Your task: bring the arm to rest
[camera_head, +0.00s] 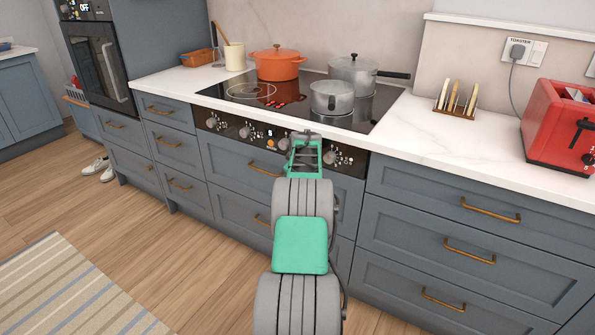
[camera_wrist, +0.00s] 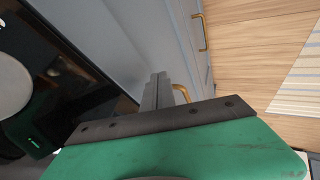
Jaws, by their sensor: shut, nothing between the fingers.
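My arm reaches out from the bottom of the head view toward the front of the cooker. My gripper (camera_head: 306,136) is at its far end, in front of the knob panel and near the worktop's front edge. In the wrist view, the fingers of my gripper (camera_wrist: 157,88) are together, with nothing between them. The head view does not show clearly whether the gripper touches the panel.
The hob (camera_head: 299,102) carries an orange pot (camera_head: 278,66), a small grey pot (camera_head: 331,98) and a larger lidded pot (camera_head: 351,76). A toast rack (camera_head: 456,101) and a red toaster (camera_head: 562,128) stand to the right.

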